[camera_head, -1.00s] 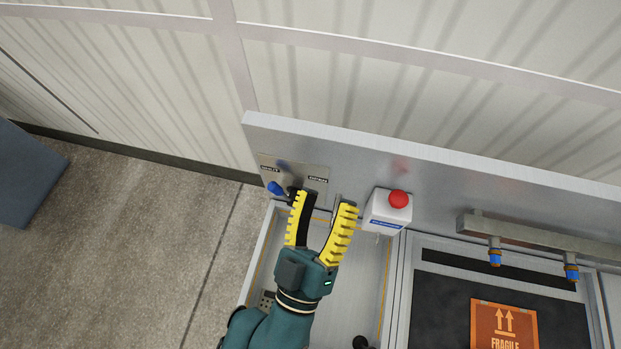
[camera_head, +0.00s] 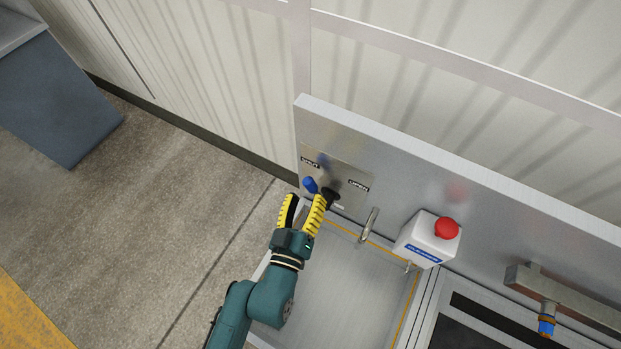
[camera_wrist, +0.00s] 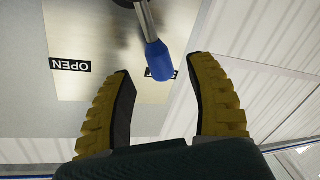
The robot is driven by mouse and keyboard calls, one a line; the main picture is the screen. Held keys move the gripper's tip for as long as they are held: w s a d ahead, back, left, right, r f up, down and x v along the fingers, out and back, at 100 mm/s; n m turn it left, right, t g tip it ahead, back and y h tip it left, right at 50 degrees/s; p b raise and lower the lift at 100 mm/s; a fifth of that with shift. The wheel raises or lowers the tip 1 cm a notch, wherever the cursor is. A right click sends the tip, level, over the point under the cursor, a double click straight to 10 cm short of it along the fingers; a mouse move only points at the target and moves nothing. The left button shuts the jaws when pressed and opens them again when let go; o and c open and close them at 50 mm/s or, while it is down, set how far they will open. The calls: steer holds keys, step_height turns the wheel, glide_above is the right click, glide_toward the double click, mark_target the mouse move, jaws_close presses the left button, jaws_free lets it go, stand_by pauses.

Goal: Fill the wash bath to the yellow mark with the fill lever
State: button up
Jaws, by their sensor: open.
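The fill lever has a blue grip (camera_head: 311,185) and a dark pivot on a metal plate (camera_head: 350,174) marked SHUT at left and OPEN at right. The grip stands on the SHUT side. My gripper (camera_head: 305,200) is open just in front of the lever. In the wrist view the blue grip (camera_wrist: 160,60) appears between my open fingertips (camera_wrist: 160,70), with no clear contact on either side. The wash bath (camera_head: 340,285) lies below, with a yellow line along its inner walls. I cannot make out any water in it.
A small spout (camera_head: 369,225) is on the back panel above the bath. A white box with a red button (camera_head: 446,228) stands right of it. A rail with a blue-tipped nozzle (camera_head: 546,324) is farther right. Floor at left is clear, up to a blue-grey block (camera_head: 65,100).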

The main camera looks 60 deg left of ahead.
mark_target(309, 191)
steer(key=x, duration=0.4)
steer(key=shift+a, duration=0.1)
steer(key=shift+c, duration=0.5)
jaws_close()
steer(key=shift+p, duration=0.3)
